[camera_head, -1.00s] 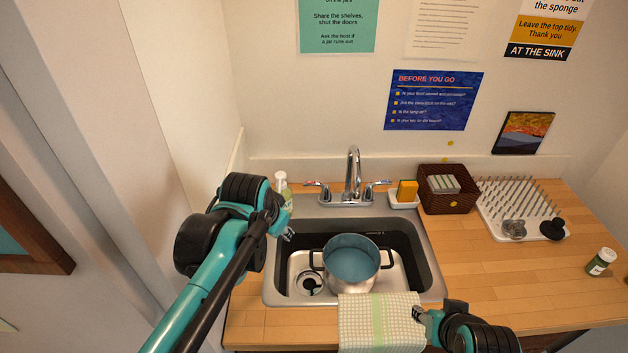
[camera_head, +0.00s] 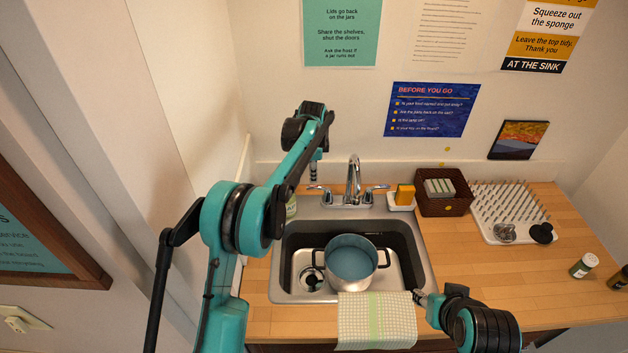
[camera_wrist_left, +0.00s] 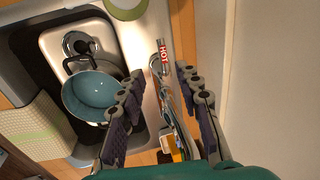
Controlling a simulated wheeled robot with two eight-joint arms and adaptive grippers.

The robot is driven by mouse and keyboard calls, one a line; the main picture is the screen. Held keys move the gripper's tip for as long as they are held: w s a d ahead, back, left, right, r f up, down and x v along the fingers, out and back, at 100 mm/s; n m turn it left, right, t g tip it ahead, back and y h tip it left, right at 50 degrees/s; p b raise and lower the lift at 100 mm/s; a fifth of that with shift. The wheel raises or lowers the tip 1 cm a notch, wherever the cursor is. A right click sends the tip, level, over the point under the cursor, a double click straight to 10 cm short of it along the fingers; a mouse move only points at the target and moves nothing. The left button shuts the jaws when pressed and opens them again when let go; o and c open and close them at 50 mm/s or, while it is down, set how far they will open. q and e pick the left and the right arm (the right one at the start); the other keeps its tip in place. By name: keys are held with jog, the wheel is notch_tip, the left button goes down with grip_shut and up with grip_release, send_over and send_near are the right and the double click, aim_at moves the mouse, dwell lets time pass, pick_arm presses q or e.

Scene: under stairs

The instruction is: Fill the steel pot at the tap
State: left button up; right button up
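The steel pot (camera_head: 345,284) stands upright in the sink, its blue-toned inside (camera_head: 350,258) facing up and its two black handles sideways. I cannot tell whether it holds water. It also shows in the left wrist view (camera_wrist_left: 92,95). The chrome tap (camera_head: 353,178) rises behind it, with no stream visible. My left gripper (camera_head: 314,178) is above the tap's left lever (camera_head: 320,189). In the left wrist view, its fingers (camera_wrist_left: 157,80) are apart, with the lever marked HOT (camera_wrist_left: 163,50) just beyond them. My right gripper (camera_head: 418,296) is beside the towel; its fingers are too small to judge.
A checked towel (camera_head: 375,322) hangs over the sink's front edge. A sponge (camera_head: 404,194), dark basket (camera_head: 459,205) and drying rack (camera_head: 485,230) stand right.

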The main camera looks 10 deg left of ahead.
aim_at(314, 188)
pick_arm(q)
jog(key=shift+m, duration=0.3)
jog(key=x, duration=0.9)
jog(key=shift+w+b, duration=0.2)
jog(key=shift+b, duration=0.15)
grip_shut()
